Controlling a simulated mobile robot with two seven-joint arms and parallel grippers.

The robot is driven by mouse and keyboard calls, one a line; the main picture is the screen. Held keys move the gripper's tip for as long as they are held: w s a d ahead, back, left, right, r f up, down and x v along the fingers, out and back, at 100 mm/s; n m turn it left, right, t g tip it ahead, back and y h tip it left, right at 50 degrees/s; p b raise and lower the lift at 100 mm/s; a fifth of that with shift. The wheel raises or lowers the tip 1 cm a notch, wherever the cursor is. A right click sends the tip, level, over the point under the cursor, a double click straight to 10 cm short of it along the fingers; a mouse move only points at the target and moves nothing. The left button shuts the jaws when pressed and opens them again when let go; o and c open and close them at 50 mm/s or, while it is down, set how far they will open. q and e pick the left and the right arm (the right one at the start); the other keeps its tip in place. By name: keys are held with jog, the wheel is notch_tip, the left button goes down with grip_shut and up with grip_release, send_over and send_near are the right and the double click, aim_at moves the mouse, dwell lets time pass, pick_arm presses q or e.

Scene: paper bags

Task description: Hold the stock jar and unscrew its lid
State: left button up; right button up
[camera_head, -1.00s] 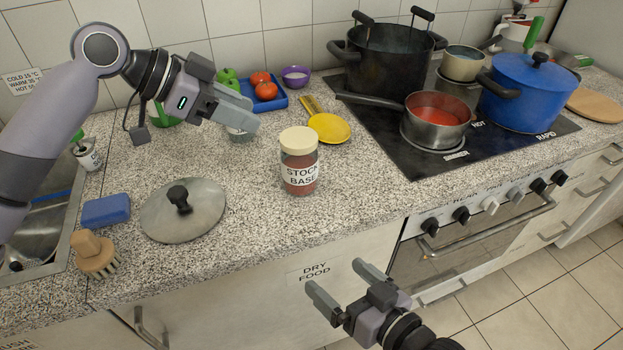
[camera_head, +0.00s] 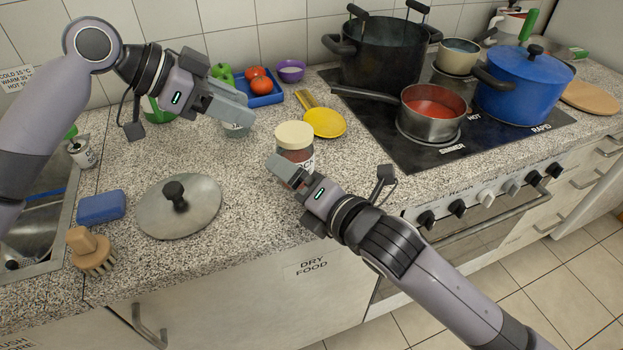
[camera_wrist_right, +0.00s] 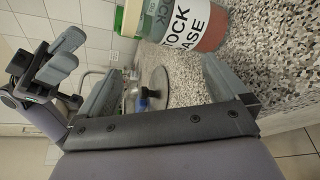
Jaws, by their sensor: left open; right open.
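The stock jar (camera_head: 297,156) stands upright on the speckled counter, with red-brown contents and a cream lid (camera_head: 294,134) on it. My right gripper (camera_head: 286,172) is in front of the jar, hiding its lower part and most of the label. In the right wrist view the jar (camera_wrist_right: 196,24) shows sideways at the top, beyond the two spread fingers, and is not gripped. My left gripper (camera_head: 240,110) is open and empty, above the counter to the left of and behind the jar. It also shows at the left of the right wrist view (camera_wrist_right: 58,72).
A metal pot lid (camera_head: 180,206), blue sponge (camera_head: 101,207) and brush (camera_head: 90,252) lie to the left. A yellow spoon rest (camera_head: 325,122) lies behind the jar. A saucepan (camera_head: 432,112) stands on the hob at right.

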jog(key=n, duration=0.1)
jog(key=w+n+h, duration=0.1)
jog(key=n, duration=0.2)
jog(key=shift+w+d+f+n, duration=0.2)
jog(key=shift+d+f+n, duration=0.1)
jog(key=shift+f, duration=0.1)
jog(key=shift+w+d+f+n+h, duration=0.2)
jog(key=shift+f+n+h, duration=0.1)
jog(key=shift+n+h, duration=0.55)
jog(key=n, duration=0.1)
jog(key=w+d+f+n+h, duration=0.1)
jog(key=n, duration=0.1)
jog(key=shift+d+n, duration=0.15)
jog(key=shift+n, duration=0.1)
jog(key=shift+x, duration=3.5)
jog(key=shift+f, duration=0.1)
